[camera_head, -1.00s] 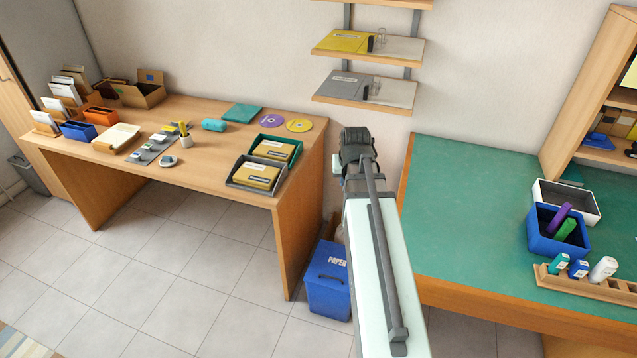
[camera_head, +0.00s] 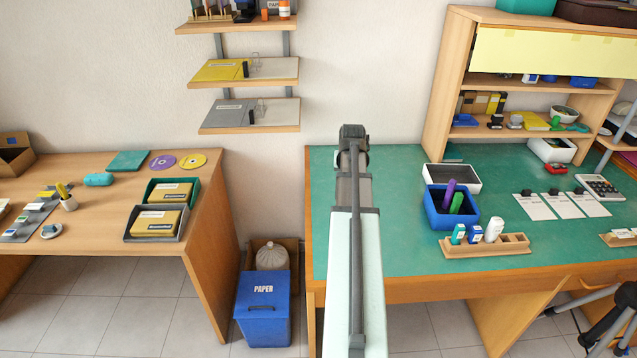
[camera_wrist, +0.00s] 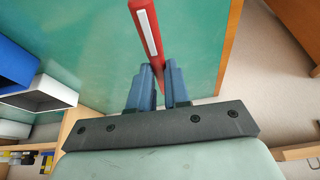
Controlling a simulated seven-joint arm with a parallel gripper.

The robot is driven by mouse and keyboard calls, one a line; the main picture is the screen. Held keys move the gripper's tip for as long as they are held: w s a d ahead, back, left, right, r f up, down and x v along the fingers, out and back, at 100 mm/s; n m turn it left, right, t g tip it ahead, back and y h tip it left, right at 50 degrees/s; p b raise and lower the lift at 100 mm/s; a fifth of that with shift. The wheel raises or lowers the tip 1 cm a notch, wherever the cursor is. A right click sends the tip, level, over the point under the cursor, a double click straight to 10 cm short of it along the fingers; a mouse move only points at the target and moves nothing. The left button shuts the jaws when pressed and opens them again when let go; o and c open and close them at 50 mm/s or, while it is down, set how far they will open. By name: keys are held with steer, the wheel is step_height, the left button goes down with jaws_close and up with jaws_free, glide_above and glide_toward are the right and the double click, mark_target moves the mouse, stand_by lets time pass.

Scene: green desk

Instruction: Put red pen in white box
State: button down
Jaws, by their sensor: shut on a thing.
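My gripper (camera_wrist: 158,88) is shut on the red pen (camera_wrist: 148,35) in the wrist view. The pen is red with a white stripe and sticks out beyond the fingers, over the green desk (camera_wrist: 95,30). In the head view my arm reaches forward, and the fingers and pen cannot be made out. The white box (camera_head: 468,187) has a dark inside and stands on the green desk, right of my arm. It also shows at the left of the wrist view (camera_wrist: 50,98). The gripper is apart from it.
A blue box (camera_head: 440,215) with a purple and a green marker stands in front of the white box. A wooden holder (camera_head: 485,247) with bottles is nearer. A shelf unit (camera_head: 440,110) rises behind. The desk's left part is clear.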

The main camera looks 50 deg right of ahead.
steer(key=s+d+m+g, duration=0.2)
steer(key=s+d+m, duration=0.4)
steer(key=d, duration=0.7)
steer(key=s+d+r+m+g, duration=0.1)
steer(key=s+d+m, duration=0.4)
steer(key=d, duration=0.8)
steer(key=s+d+r+m+g, duration=0.1)
steer(key=s+d+m+g, duration=0.2)
steer(key=s+d+m, duration=0.3)
steer(key=s+d, duration=0.4)
steer(key=d, duration=0.3)
steer(key=shift+s+d+m+y, duration=0.15)
steer(key=shift+s+m+y, duration=0.15)
steer(key=shift+s+y, duration=0.1)
steer(key=shift+f, duration=0.2)
steer(key=shift+f, duration=4.1)
steer(key=c, duration=1)
jaws_free()
